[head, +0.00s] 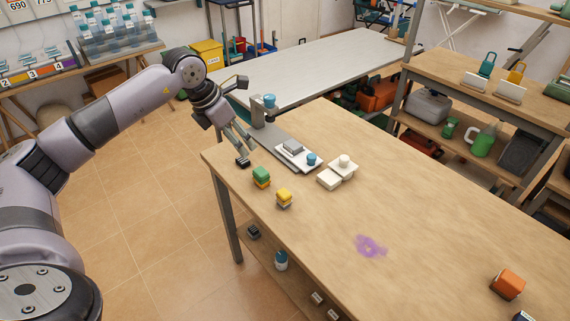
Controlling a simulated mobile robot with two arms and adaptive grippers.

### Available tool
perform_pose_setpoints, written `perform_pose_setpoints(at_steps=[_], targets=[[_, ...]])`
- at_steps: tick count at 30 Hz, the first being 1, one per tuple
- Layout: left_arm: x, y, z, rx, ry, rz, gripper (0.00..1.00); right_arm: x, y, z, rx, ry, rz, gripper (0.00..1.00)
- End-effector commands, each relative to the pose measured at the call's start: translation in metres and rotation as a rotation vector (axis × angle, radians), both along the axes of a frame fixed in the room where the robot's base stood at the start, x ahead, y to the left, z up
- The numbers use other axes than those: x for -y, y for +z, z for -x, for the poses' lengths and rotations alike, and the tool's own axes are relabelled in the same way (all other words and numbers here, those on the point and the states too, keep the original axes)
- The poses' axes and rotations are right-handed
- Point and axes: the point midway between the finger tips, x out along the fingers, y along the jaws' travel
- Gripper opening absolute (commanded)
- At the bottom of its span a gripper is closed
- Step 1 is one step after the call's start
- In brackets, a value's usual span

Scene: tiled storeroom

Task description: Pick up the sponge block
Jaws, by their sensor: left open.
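I cannot tell which one is the sponge block. My left gripper (243,122) is open and empty by the table's far left corner, beyond the green block and apart from it. My right gripper is out of view.
A grey device with a small tray (290,158) stands by the left gripper, with white blocks (330,179) to its right. A purple stain (370,246) marks the table's middle, which is otherwise clear. Shelves (470,85) stand behind at right.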

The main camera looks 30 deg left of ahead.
Motion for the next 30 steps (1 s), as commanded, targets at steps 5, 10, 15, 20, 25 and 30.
perform_pose_setpoints(at_steps=[5,10,15,20,25,30], targets=[[-0.002,-0.015,-0.004,-0.006,0.001,-0.024,0.60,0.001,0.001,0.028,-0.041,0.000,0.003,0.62],[0.005,-0.049,-0.017,-0.005,0.000,-0.021,0.60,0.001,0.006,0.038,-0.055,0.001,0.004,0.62],[0.010,-0.082,-0.030,-0.004,0.000,-0.018,0.60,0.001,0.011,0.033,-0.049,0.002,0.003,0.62],[0.013,-0.103,-0.039,-0.002,0.002,-0.020,0.60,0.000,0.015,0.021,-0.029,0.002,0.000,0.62],[0.015,-0.113,-0.042,-0.002,0.000,-0.019,0.60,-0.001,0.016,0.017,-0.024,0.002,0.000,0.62],[0.018,-0.132,-0.052,-0.003,0.002,-0.018,0.60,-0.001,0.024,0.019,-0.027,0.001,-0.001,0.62]])
